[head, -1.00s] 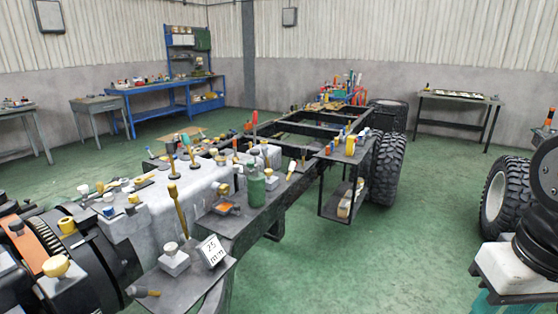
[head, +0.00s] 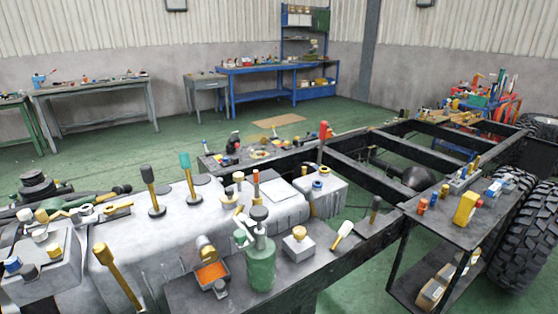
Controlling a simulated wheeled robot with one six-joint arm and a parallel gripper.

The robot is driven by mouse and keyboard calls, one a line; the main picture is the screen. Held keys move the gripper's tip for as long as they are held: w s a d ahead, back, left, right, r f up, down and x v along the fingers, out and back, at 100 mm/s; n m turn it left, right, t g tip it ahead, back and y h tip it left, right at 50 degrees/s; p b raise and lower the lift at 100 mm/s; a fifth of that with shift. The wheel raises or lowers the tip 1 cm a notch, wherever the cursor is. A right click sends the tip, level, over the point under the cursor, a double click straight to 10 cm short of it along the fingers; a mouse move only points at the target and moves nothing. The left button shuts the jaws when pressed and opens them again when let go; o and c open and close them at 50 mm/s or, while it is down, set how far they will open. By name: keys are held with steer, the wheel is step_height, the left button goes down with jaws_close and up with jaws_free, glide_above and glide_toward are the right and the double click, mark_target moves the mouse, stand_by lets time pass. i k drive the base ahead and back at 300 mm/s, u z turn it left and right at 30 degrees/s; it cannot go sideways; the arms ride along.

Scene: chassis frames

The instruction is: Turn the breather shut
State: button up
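I cannot tell for certain which part is the breather. Several small caps and knobs stand on and around the grey gearbox-like casing (head: 185,215) in the head view. Among them are a yellow-topped grey block (head: 298,243) on the near shelf, a blue-and-yellow cap (head: 319,184) on a pale box, and a yellow cylinder (head: 206,249) behind an orange-filled tray. Whether any of them is open or shut does not show. My gripper is not in view.
A green bottle (head: 261,264) and an orange-filled tray (head: 212,274) stand on the near shelf. Upright levers (head: 152,190) and a yellow handle (head: 117,277) rise from the casing. Black frame rails (head: 345,252) run back to the right. Green floor (head: 130,150) is free behind.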

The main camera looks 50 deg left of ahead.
mark_target(239, 177)
steer(key=u, duration=0.2)
steer(key=i, duration=1.1)
steer(key=u, duration=1.3)
steer(key=i, duration=0.85)
steer(key=u, duration=1.1)
steer(key=i, duration=0.25)
steer(key=u, duration=0.1)
